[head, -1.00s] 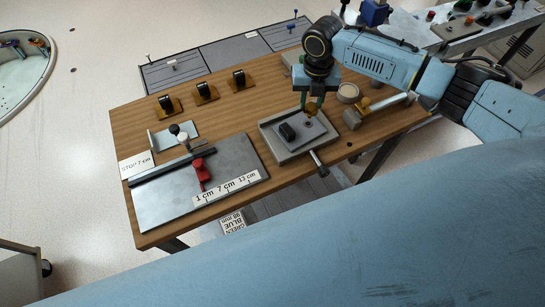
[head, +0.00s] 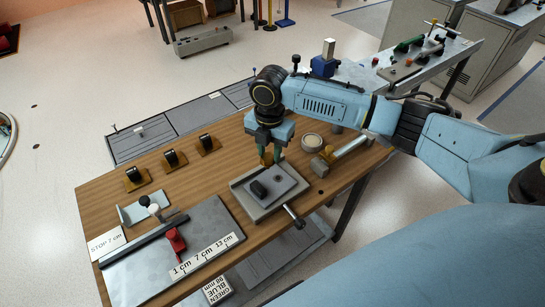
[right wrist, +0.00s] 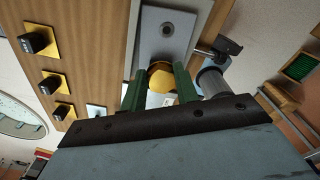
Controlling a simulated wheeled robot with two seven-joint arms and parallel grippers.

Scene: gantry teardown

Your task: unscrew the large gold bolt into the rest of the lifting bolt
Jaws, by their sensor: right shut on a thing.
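My right gripper (head: 269,153) is shut on the large gold bolt (right wrist: 160,79), whose rounded head shows between the green fingers in the right wrist view. In the head view the bolt is a small gold patch below the fingers, over the back part of the grey plate (head: 285,182). A round dark hole (right wrist: 167,29) shows in the plate, apart from the bolt head in the picture. The bolt's lower end is hidden, so I cannot tell how far it stands above the plate. I cannot tell which holder is the lifting bolt's rest. My left gripper is out of view.
A yellow piece with a grey bar (head: 350,146) and a round dish (head: 312,142) lie to the right. Several amber stands (head: 170,158) line the left back.

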